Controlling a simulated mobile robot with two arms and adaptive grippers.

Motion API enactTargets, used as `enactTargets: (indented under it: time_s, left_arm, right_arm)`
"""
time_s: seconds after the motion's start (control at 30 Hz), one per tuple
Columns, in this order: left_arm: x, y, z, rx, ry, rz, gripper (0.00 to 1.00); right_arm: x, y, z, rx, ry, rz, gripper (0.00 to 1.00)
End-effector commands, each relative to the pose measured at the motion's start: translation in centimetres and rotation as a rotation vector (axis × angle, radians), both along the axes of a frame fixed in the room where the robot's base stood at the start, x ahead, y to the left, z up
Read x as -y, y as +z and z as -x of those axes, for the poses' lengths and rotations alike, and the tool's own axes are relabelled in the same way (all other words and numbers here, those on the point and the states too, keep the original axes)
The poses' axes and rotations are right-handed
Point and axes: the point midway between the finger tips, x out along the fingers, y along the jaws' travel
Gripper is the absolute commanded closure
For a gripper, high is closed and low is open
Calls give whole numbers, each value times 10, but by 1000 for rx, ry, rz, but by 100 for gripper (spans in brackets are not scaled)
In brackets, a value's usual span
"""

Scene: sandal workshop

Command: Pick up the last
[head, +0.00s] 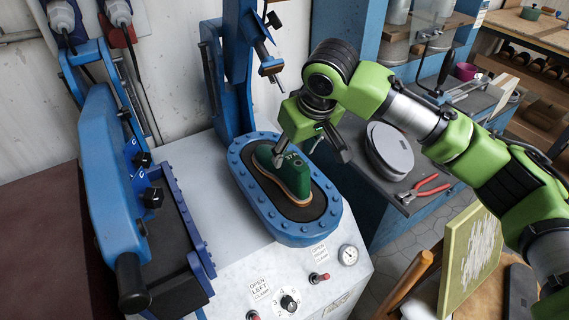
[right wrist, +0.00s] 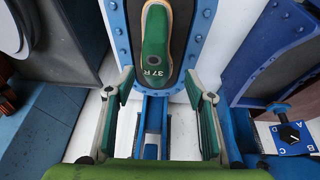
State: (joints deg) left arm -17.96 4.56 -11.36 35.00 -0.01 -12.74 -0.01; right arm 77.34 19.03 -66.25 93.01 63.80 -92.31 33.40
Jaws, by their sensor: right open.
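The last (head: 294,178) is green with a tan sole edge. It lies sole down on the dark pad of the right blue oval press bed (head: 297,236). In the right wrist view the last (right wrist: 154,45) is marked 37 R and lies beyond the fingertips. My right gripper (head: 311,157) is above the far end of the last, and its body hides part of the bed. Its fingers (right wrist: 158,82) are spread with nothing between them, the last lined up ahead of the gap. My left gripper is not in view.
A blue press arm (head: 240,70) stands behind the bed. The left press (head: 105,180) is swung open. A grey side table (head: 415,172) holds red-handled pliers (head: 424,188) and a grey disc. Knobs and a gauge (head: 348,255) sit on the front panel.

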Motion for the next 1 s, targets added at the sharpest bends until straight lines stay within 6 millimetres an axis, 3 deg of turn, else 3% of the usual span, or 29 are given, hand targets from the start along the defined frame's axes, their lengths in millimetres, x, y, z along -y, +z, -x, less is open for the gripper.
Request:
enactTargets:
  time_s: [0.17,0.47,0.63,0.9,1.0]
  left_arm:
    - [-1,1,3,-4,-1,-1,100]
    - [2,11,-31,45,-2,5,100]
    - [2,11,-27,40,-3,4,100]
    - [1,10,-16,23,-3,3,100]
    - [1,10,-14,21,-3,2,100]
  right_arm:
    - [-3,-18,-7,0,-1,0,51]
    - [3,-51,-15,-2,-3,2,51]
    - [-2,-68,-21,0,0,0,51]
    - [-3,-71,-22,1,1,0,51]
    - [-3,-71,-22,1,1,0,77]
